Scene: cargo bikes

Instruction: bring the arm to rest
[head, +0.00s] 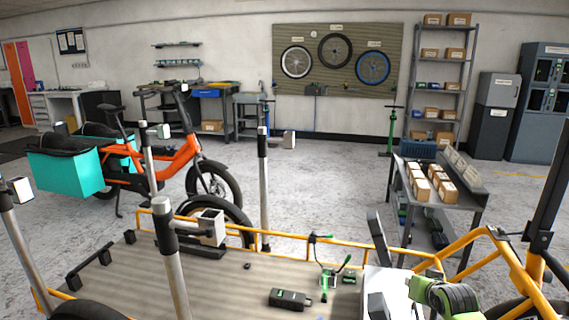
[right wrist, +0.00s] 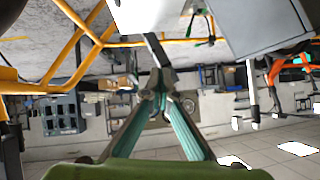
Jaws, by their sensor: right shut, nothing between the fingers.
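My right gripper shows in the right wrist view (right wrist: 160,88), its two teal-sided fingers drawn together at the tips with nothing between them. In the head view, a grey-green part with a bright green ring, apparently of my right gripper or wrist, shows at the lower right, over the cargo bike's bed, beside a white box-like block (head: 392,283). The fingertips cannot be made out clearly there. My left gripper is not in view.
The wooden cargo bed (head: 130,270) has an orange tube frame (head: 345,243) and upright posts. A black device (head: 290,299) lies on it. An orange cargo bike (head: 180,160) stands behind, left. A grey cart (head: 465,197) with small boxes stands right. Open floor lies beyond.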

